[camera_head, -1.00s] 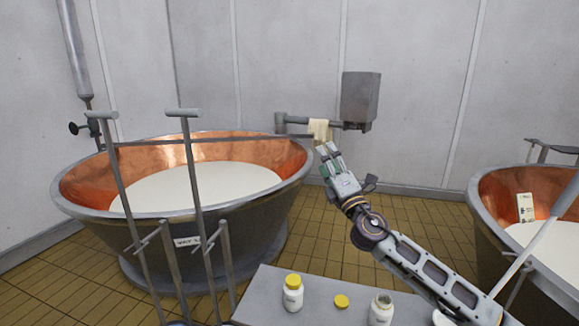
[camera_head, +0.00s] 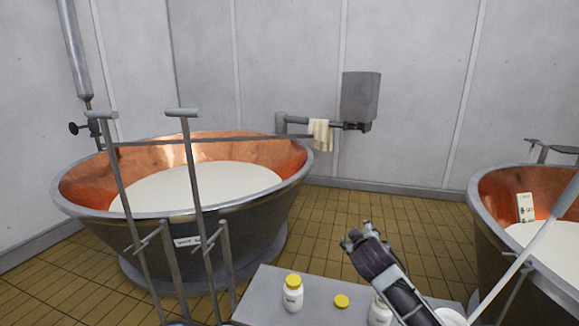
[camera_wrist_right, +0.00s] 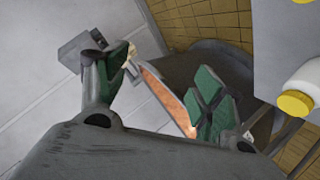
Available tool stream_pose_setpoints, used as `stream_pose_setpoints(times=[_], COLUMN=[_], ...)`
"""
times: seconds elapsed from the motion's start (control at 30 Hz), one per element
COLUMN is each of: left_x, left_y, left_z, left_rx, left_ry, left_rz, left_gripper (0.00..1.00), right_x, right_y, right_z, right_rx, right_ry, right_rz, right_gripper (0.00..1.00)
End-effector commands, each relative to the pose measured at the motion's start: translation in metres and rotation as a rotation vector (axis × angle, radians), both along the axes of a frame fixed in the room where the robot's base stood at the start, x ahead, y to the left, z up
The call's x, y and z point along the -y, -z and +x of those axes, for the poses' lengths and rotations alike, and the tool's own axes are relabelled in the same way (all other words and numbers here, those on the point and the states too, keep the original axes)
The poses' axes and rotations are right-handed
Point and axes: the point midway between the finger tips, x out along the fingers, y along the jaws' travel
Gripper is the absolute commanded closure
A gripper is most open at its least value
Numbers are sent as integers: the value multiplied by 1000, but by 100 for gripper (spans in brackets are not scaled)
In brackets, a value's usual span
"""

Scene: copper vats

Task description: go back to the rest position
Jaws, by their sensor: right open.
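My right gripper (camera_head: 357,236) is raised over the front right of the grey table, foreshortened in the head view. In the right wrist view its two green-padded fingers (camera_wrist_right: 160,90) are spread apart with nothing between them. A cream cloth (camera_head: 320,135) hangs over the horizontal grey pipe beside the left vat, well away from the gripper. The cloth also shows small beyond the fingers in the wrist view (camera_wrist_right: 131,55). My left gripper is in neither view.
A copper vat (camera_head: 280,158) of white liquid stands left; another (camera_head: 490,196) stands right. The grey table (camera_head: 262,290) holds a yellow-lidded jar (camera_head: 293,293), a loose yellow lid (camera_head: 341,301) and a partly hidden jar (camera_head: 380,311). Tiled floor (camera_head: 420,225) lies clear between the vats.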

Motion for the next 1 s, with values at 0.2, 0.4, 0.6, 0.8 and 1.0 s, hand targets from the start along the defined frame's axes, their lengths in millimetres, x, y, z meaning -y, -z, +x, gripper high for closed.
stream_pose_setpoints(times=[0.2, 0.4, 0.6, 0.8, 1.0], left_x=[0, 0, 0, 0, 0], left_y=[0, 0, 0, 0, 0], left_z=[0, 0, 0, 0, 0], left_rx=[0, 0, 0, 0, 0], left_ry=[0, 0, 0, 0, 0], left_rz=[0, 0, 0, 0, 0], left_gripper=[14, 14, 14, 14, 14], right_x=[-11, -19, -20, -18, -15], right_y=[63, 111, 157, 201, 247], right_z=[-31, -60, -91, -125, -164], right_rx=[-156, -256, -346, -427, -515], right_ry=[-2, -1, 23, 65, 111], right_rz=[142, 249, 328, 382, 424], right_gripper=[32, 32, 32, 32, 32])
